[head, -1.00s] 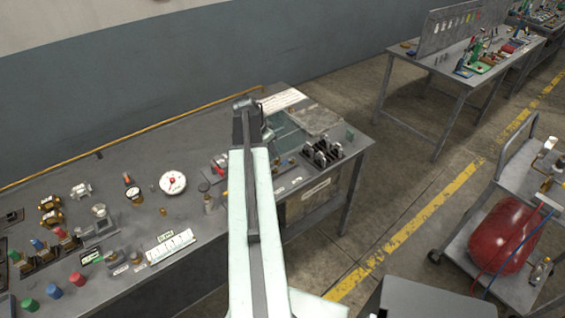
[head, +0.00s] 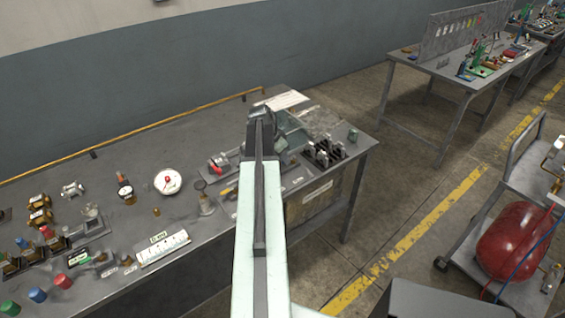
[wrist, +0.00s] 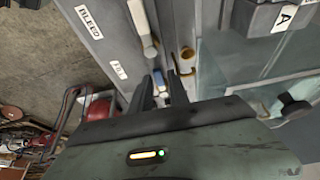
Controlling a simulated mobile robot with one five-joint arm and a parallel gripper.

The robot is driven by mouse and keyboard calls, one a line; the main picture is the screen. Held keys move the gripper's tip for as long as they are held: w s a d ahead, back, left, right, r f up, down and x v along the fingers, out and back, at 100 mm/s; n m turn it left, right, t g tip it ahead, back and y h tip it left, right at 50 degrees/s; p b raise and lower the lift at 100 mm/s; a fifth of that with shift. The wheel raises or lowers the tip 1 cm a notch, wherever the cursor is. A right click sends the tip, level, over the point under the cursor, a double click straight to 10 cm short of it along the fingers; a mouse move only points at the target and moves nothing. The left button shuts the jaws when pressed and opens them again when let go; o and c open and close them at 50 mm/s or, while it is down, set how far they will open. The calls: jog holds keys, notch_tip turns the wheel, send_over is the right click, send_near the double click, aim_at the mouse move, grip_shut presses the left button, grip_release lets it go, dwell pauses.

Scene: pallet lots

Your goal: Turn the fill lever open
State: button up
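My gripper (wrist: 163,92) shows in the wrist view with its two dark fingers apart. A small blue and white piece (wrist: 158,76) appears between or just beyond the fingertips, near the FILL label (wrist: 118,69). It may be the fill lever, but the fingers hide part of it and I cannot tell whether they touch it. A pale handle (wrist: 141,22) lies farther up, near the BLEED label (wrist: 89,19). In the head view my arm covers the lever area at the right end of the bench (head: 110,262).
A dark block marked A (wrist: 282,18) is beyond. In the head view, a round white gauge (head: 168,181) and a cart with a red tank (head: 512,243) flank the arm.

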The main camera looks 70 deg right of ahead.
grip_shut()
jog(key=shift+a, duration=0.25)
jog(key=shift+d, duration=0.15)
jog(key=shift+s+n, duration=0.15)
jog(key=shift+n, duration=0.15)
jog(key=n, duration=0.1)
jog(key=s+n+t, duration=0.1)
jog(key=n, duration=0.1)
jog(key=shift+s+a+r+n+h, duration=0.1)
jog(key=shift+s+a+n+h, duration=0.2)
jog(key=shift+h, duration=0.1)
jog(key=s+n+t, duration=0.1)
jog(key=n, duration=0.1)
jog(key=s+n+t, duration=0.1)
jog(key=n, duration=0.1)
jog(key=shift+d, duration=0.1)
jog(key=n, duration=0.1)
jog(key=s+n+t, duration=0.1)
jog(key=n, duration=0.1)
jog(key=d+n+t, duration=0.1)
jog(key=n, duration=0.1)
jog(key=shift+s+y, duration=0.3)
jog(key=shift+s, duration=0.05)
jog(key=n, duration=0.2)
jog(key=s+d+n+t+y, duration=0.1)
jog(key=n, duration=0.1)
jog(key=shift+s+d+n, duration=0.1)
jog(key=shift+s+n, duration=0.05)
jog(key=shift+n, duration=0.15)
